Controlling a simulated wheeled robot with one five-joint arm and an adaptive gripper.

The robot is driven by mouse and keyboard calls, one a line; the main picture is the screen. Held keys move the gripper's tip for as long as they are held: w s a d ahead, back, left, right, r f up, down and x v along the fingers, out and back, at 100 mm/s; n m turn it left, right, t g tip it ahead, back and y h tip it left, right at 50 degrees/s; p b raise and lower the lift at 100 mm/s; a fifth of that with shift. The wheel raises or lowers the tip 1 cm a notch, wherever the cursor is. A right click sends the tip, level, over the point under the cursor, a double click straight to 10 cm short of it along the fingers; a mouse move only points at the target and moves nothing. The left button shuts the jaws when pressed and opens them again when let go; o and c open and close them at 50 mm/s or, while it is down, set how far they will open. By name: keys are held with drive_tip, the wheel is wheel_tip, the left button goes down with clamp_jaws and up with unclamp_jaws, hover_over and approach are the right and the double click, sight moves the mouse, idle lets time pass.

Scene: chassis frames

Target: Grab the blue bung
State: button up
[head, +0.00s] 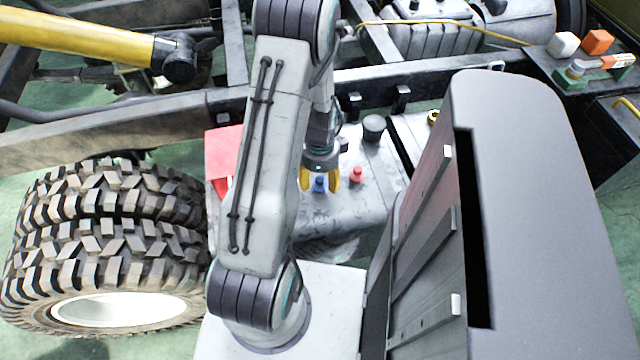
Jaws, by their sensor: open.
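The blue bung (319,184) is small and stands on the grey metal surface (375,208) near the middle of the head view. My gripper (326,182) points down over it, with one yellow fingertip on each side of the bung. The left fingertip is partly hidden behind my arm. The jaws are open, and I cannot tell whether either finger touches the bung.
A red bung (356,173) stands close to the right of my gripper. A black cap (374,128) stands behind it. A red box-like part (222,158) lies to the left. Large tyres (110,245) are at left and chassis rails (440,80) run behind.

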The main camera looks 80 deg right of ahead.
drive_tip(key=shift+f, duration=1.15)
drive_tip(key=c, duration=0.9)
